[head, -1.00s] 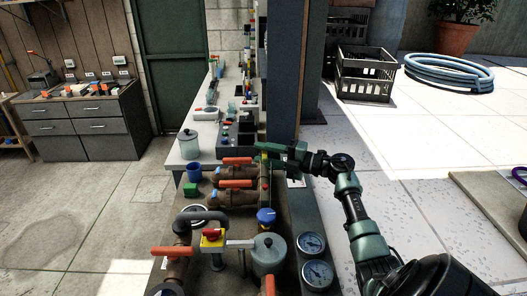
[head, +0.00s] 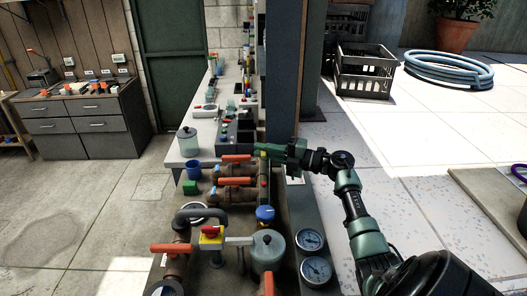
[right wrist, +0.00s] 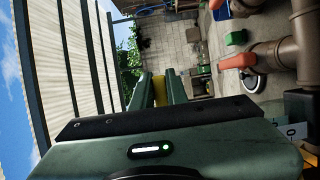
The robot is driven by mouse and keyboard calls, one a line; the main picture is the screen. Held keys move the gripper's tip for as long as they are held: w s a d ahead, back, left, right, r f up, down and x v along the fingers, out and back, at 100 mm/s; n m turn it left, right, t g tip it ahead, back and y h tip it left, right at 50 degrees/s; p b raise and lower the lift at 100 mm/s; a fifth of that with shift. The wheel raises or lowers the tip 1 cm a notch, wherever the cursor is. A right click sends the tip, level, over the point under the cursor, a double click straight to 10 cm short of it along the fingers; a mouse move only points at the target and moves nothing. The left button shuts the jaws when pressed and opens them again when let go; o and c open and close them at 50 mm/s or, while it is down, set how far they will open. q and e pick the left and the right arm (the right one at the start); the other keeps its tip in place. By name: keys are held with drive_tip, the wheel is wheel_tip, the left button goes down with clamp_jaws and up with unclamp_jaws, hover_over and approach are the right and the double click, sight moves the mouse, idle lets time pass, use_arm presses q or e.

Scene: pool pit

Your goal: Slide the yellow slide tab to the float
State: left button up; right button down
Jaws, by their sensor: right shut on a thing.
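My right gripper (head: 262,151) is at the far end of the pipe bench, at the top of an upright strip beside the brown pipes. It is shut on the yellow slide tab (right wrist: 159,88), which shows between its two fingers in the right wrist view. In the head view only a small bit of yellow shows at the fingertips. A small red spot (head: 264,184) lies on the strip below the gripper; I cannot tell whether it is the float. My left gripper is not in view.
Brown pipes with red handles (head: 236,158) lie left of the strip. A blue cap (head: 265,214), a grey canister (head: 268,249) and round gauges (head: 310,240) stand nearer me. A dark post (head: 284,75) rises behind the gripper.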

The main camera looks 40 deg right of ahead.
idle(0.8)
wheel_tip(320, 180, down, 4)
drive_tip(key=b, duration=0.3)
drive_tip(key=c, duration=1.4)
unclamp_jaws()
drive_tip(key=shift+a, duration=0.1)
